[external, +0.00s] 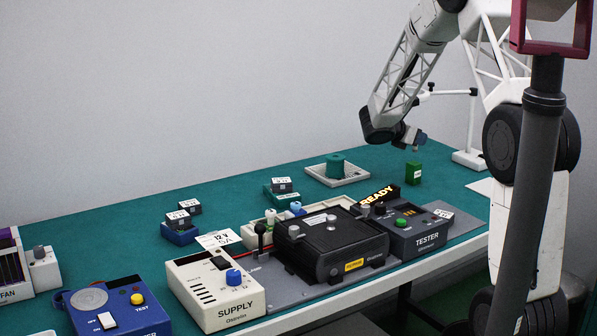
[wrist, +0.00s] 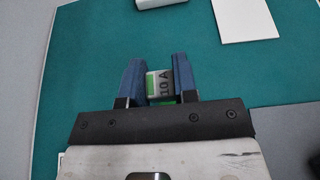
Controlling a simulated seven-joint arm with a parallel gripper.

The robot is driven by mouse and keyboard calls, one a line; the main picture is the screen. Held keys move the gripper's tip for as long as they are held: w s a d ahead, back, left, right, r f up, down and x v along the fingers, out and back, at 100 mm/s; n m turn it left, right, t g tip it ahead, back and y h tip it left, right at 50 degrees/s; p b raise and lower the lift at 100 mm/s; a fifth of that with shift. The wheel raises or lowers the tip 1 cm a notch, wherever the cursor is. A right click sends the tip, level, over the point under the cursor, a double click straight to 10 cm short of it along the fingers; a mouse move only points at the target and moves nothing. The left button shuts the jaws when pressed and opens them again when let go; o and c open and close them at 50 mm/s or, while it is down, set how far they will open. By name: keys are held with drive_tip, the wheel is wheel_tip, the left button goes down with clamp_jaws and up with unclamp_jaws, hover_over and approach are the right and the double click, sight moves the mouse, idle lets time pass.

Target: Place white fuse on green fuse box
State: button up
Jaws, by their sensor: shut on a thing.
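My gripper (external: 413,138) is raised above the right rear of the table. In the wrist view my gripper (wrist: 160,82) is shut on a small grey-white block (wrist: 166,82) marked "10 A". Green shows beside and under this block; I cannot tell whether that green is part of it. A green block with a white label (external: 413,173) shows just below my gripper in the external view. A low green box (external: 283,197) on the table behind the black unit carries a dark fuse (external: 282,184) with a white label. I cannot identify the white fuse for certain.
A blue box (external: 180,236) holds dark labelled fuses at the left. A white tray (external: 352,178) holds a green cylinder. The black unit (external: 330,245), tester (external: 425,235) and supply (external: 215,295) fill the front. A white stand base (external: 470,160) is at the right rear.

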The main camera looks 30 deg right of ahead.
sight(416, 151)
drive_tip(key=shift+f, duration=1.7)
drive_tip(key=shift+f, duration=0.15)
drive_tip(key=o, duration=0.9)
drive_tip(key=shift+a+r, duration=0.3)
drive_tip(key=shift+a, duration=0.1)
drive_tip(key=v, duration=1.1)
drive_tip(key=shift+a, duration=0.1)
